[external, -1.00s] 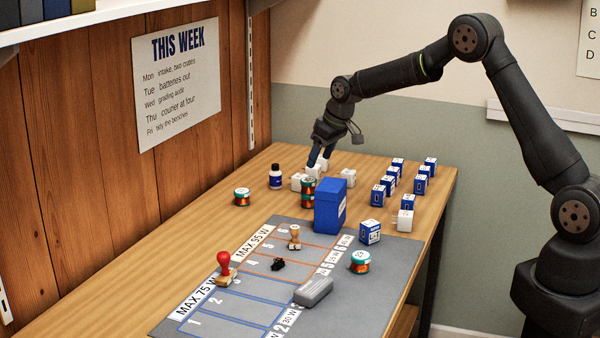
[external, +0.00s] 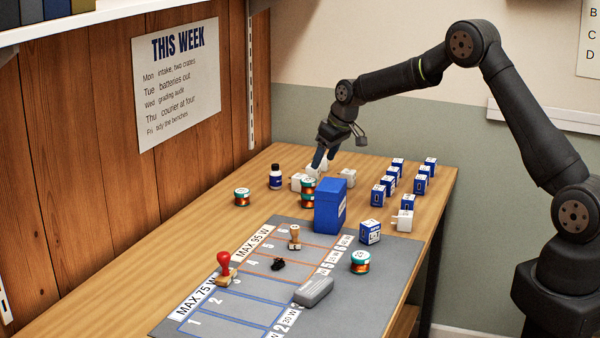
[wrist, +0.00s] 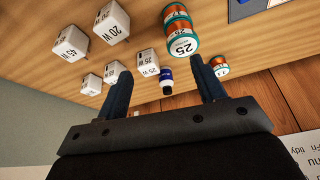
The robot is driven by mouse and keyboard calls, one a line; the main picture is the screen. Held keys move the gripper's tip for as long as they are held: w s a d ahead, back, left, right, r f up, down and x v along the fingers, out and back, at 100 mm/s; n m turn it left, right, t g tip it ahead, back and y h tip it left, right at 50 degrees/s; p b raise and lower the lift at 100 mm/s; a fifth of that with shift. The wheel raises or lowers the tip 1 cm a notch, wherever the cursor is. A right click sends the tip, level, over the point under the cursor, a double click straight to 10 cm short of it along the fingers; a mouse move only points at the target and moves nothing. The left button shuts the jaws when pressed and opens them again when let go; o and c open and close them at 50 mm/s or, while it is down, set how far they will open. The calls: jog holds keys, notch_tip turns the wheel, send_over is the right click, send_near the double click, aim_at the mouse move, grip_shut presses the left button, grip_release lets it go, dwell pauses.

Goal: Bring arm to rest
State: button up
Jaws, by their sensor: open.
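My gripper (external: 318,166) is at the far end of the bench, above and just behind a stack of copper-and-teal spools (external: 308,190). In the wrist view its two dark fingers (wrist: 160,65) are spread apart with nothing held between them. The spool stack, its top marked 25, also shows in the wrist view (wrist: 181,42). Several white cubes with watt labels stand near the gripper, including one marked 25 W (wrist: 148,62).
A tall blue box (external: 330,206) stands on the grey mat's (external: 390,270) far edge. Rows of blue-and-white boxes (external: 391,184) are at right. The mat bears stamps (external: 224,268), a grey block (external: 314,292) and another spool (external: 360,263). The air above the bench is clear.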

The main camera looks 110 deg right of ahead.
jog(key=s+r, duration=0.5)
jog(key=s, duration=0.3)
jog(key=w+a+f, duration=0.2)
jog(key=w+a, duration=0.2)
jog(key=w, duration=0.9)
jog(key=w+a+f, duration=0.3)
jog(key=w+a, duration=0.1)
jog(key=w, duration=0.8)
jog(key=w+a+f+n, duration=0.1)
jog(key=w+a+f, duration=0.2)
jog(key=w, duration=1)
jog(key=shift+w+a, duration=0.35)
jog(key=shift+a, duration=0.6)
